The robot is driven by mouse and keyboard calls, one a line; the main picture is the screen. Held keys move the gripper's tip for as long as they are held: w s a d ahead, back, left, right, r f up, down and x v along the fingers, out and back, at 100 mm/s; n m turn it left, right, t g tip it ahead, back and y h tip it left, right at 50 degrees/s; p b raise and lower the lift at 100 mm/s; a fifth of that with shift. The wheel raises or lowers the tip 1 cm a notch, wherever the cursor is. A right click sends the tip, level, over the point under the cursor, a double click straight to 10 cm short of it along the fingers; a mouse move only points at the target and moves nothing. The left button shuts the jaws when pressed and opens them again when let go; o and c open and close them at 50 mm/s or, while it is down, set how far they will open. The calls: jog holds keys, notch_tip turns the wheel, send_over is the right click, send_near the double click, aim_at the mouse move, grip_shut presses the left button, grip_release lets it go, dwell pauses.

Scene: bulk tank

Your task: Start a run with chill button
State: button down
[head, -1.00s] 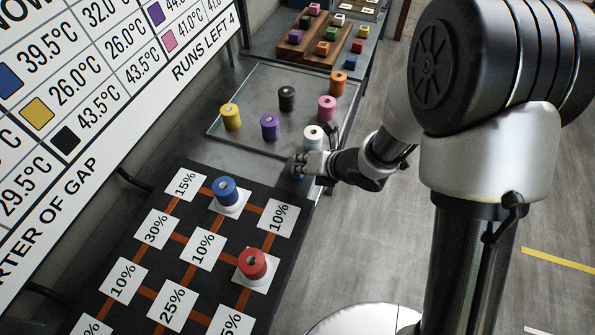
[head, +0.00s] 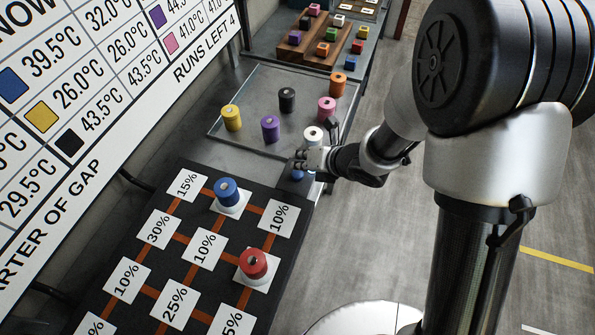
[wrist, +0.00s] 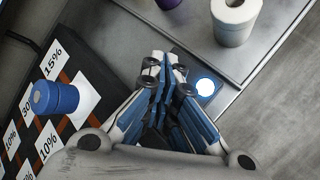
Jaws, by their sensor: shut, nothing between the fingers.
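The button, a small round disc with a pale, bright face and a blue rim (wrist: 206,87), sits on the grey bench just right of my fingertips in the wrist view. In the head view a bit of blue (head: 298,175) shows just below my gripper (head: 304,160), which partly hides that spot. My gripper is shut and empty, with its fingertips (wrist: 166,62) together over the bench beside the disc. I cannot tell whether they touch anything. No label on the button is readable.
A black board (head: 262,311) with percent cards holds a blue spool (head: 226,191) and a red spool (head: 252,264). A clear tray (head: 215,133) behind holds several spools; the white one (head: 313,136) is close to my gripper. A sign (head: 100,110) reads "RUNS LEFT 4".

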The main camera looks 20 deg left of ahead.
aim_at(301, 172)
jog(key=shift+r+p, duration=1.55)
jog(key=shift+r, duration=0.85)
jog(key=shift+f, duration=0.1)
